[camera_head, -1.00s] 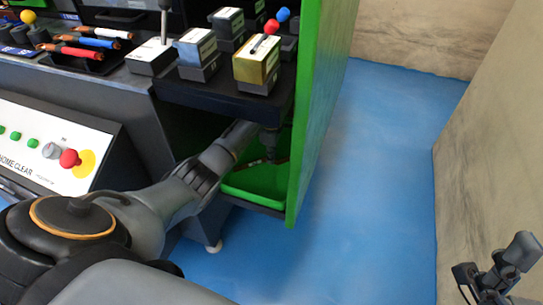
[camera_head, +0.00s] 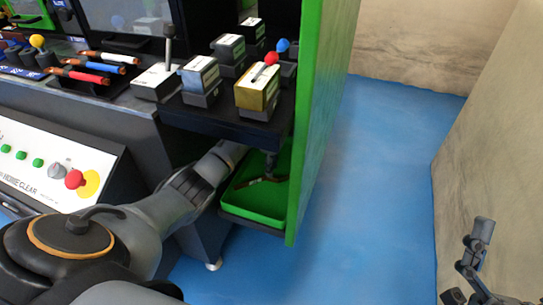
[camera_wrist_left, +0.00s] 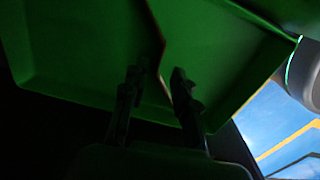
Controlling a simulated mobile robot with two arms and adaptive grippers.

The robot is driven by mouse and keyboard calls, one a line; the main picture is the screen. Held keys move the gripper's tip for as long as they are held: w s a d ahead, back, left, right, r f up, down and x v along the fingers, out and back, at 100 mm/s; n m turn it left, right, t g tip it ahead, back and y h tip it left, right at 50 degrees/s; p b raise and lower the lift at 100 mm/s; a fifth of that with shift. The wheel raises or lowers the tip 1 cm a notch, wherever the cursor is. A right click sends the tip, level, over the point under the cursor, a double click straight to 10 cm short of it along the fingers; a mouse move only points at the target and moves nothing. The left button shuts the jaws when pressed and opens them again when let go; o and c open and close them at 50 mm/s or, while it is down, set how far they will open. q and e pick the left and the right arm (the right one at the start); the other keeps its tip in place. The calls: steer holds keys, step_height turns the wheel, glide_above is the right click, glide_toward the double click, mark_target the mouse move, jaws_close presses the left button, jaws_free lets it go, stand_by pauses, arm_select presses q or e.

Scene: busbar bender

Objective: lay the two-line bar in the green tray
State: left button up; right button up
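The green tray (camera_head: 250,207) sits low under the black shelf, beside the green side panel. A thin, copper-brown bent bar (camera_head: 262,181) is inside it; its line marks cannot be made out. My left gripper (camera_head: 271,164) reaches down into the tray right above the bar. In the left wrist view the two fingers (camera_wrist_left: 155,88) stand apart, with the bar (camera_wrist_left: 160,50) running between them over the green tray floor (camera_wrist_left: 90,50). Whether the bar fully rests on the floor is hard to tell. My right gripper (camera_head: 467,268) is at the lower right, empty, its fingers apart.
The black shelf (camera_head: 225,122) with several blocks lies just above my left forearm. The green panel (camera_head: 312,130) closes the tray's right side. A control panel (camera_head: 55,165) with a red button is at left. Blue floor is free at right, up to a wall (camera_head: 490,170).

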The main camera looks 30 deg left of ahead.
arm_select(q)
step_height(320, 180, up, 3)
steer(key=shift+f+p, duration=0.1)
steer(key=shift+p, duration=0.3)
steer(key=shift+r, duration=0.3)
arm_select(e)
steer(key=w+f+g, duration=0.1)
steer(key=f, duration=0.1)
steer(key=w+f+g+h, duration=0.1)
steer(key=w+f+g, duration=0.1)
steer(key=shift+w+a, duration=0.15)
